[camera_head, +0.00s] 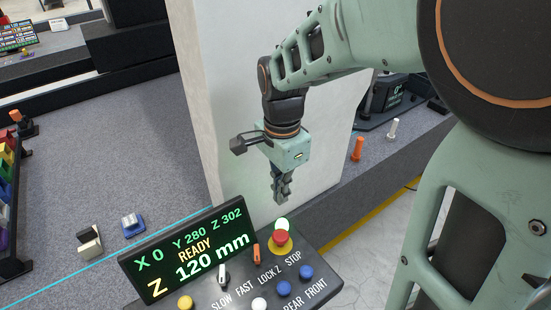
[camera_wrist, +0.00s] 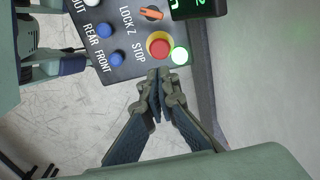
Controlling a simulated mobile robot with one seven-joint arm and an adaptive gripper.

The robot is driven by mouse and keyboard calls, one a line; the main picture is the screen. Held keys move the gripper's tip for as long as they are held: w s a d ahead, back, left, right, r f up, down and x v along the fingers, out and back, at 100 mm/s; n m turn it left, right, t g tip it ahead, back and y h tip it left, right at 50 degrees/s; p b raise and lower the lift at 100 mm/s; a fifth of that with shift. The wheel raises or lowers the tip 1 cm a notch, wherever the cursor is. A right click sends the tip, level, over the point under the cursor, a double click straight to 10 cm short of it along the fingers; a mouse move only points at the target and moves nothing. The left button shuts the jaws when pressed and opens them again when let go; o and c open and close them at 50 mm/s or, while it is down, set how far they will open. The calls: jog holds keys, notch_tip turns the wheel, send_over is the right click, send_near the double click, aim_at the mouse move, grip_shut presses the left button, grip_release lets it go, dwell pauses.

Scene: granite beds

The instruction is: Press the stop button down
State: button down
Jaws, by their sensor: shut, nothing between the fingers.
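The stop button is a red mushroom cap (camera_head: 281,237) on a yellow ring, at the back right of the dark control panel, above the label STOP. It also shows in the wrist view (camera_wrist: 159,47), near the panel's edge. My gripper (camera_head: 280,200) points down with its fingers shut and empty. In the head view it is above and behind the button, apart from it. In the wrist view its fingertips (camera_wrist: 160,76) lie just below the button, past the panel's edge. A lit green lamp (camera_wrist: 180,56) is beside the button.
The panel's display (camera_head: 190,250) reads READY and Z 120 mm. An orange LOCK Z switch (camera_head: 257,252), a white-handled selector (camera_head: 222,274) and blue REAR and FRONT buttons (camera_head: 284,288) are close by. A pale pillar (camera_head: 235,100) stands behind my gripper.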

aim_at(280, 235)
jog(key=shift+f, duration=0.15)
notch_tip(280, 235, down, 14)
jog(key=shift+r+p, duration=0.1)
jog(key=shift+p, duration=0.3)
dwell(0.4)
